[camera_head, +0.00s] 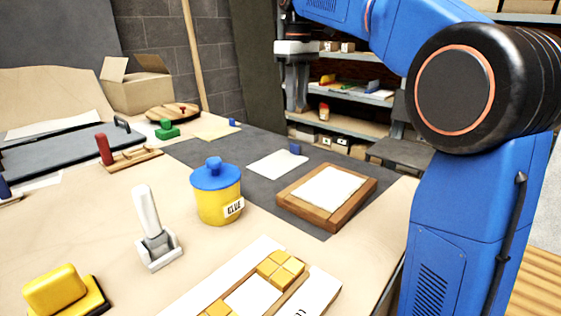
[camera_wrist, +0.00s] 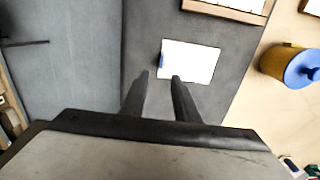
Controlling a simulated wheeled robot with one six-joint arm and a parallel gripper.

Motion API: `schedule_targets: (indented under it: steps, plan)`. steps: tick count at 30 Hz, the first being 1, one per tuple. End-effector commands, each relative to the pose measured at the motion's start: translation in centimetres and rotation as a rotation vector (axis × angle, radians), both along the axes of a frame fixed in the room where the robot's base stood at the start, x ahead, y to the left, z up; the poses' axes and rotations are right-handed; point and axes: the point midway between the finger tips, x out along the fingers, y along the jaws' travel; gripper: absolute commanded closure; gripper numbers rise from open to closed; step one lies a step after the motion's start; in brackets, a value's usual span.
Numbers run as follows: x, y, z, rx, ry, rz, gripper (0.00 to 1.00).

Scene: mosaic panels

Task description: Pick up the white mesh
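A thin white mesh sheet (camera_head: 275,166) with a small blue tab (camera_head: 296,148) at its edge lies flat on the dark grey mat (camera_head: 216,155). In the wrist view the white mesh (camera_wrist: 195,63) lies ahead of the fingertips, with its blue tab (camera_wrist: 162,60) at its left edge. My gripper (camera_wrist: 160,76) is open, its two dark fingers apart with nothing between them. It is above the mat, and the tab appears just beyond the gap between the fingertips. In the head view my gripper hangs beyond the table's far right side.
A wooden frame (camera_head: 369,192) holding a white sheet stands right of the mesh. A yellow glue pot (camera_head: 213,206) with a blue lid stands to the left. A yellow sheet (camera_head: 214,134) with a blue tab lies farther back. Shelves (camera_head: 350,123) stand behind the table.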

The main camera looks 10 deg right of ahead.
Motion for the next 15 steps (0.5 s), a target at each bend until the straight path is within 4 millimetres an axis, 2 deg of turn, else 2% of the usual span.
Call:
schedule_targets:
  steps: [3,9,15]
  plan:
    - [-0.1,0.0,-2.2,0.000,0.002,0.000,0.72]
    - [-0.1,0.0,-5.3,0.000,0.002,0.000,0.72]
    - [0.0,0.0,-6.7,0.000,0.000,0.000,0.72]
